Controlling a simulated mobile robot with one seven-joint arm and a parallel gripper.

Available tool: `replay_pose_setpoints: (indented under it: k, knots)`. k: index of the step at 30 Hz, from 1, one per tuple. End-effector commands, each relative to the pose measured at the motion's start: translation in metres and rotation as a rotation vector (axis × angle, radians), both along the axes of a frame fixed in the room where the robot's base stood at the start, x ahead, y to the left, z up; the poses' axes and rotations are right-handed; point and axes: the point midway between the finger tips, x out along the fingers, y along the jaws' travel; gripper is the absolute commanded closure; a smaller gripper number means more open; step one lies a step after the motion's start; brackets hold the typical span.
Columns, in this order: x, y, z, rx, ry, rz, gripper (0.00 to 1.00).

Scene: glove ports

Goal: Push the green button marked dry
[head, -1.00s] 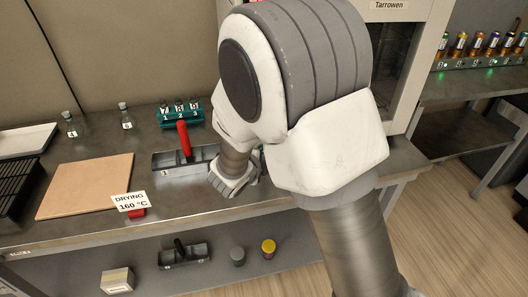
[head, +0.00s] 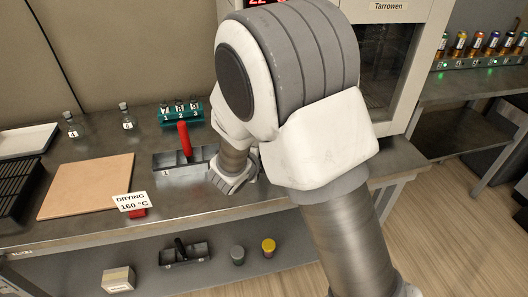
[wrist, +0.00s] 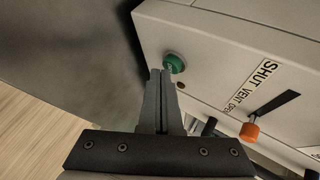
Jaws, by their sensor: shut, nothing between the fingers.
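The green button (wrist: 174,63) is a round knob on the pale front panel of a cabinet (wrist: 215,50) in the wrist view. No "dry" lettering is readable beside it. My gripper (wrist: 163,72) is shut and empty, its fingertips right at the button's lower left edge in the picture. I cannot tell whether they touch it. In the head view my arm covers the gripper and the button; part of the cabinet (head: 412,70) with the "Tarrowen" label shows behind the arm.
An orange-tipped vent lever (wrist: 249,131) marked SHUT and OPEN sits right of the button, with a small brown dot between. On the bench (head: 90,228) are a tray with a red handle (head: 184,140), a wooden board (head: 88,187) and a "DRYING 160 °C" sign (head: 131,202).

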Motion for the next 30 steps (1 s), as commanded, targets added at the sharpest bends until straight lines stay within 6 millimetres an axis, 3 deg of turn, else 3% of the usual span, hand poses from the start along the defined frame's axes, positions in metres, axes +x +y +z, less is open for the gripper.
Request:
replay_pose_setpoints:
  k: [14,30]
  knots:
    - [0.004,0.001,0.0,0.0,0.0,0.0,1.0]
    - [-0.009,-0.003,0.0,0.0,0.0,0.0,1.0]
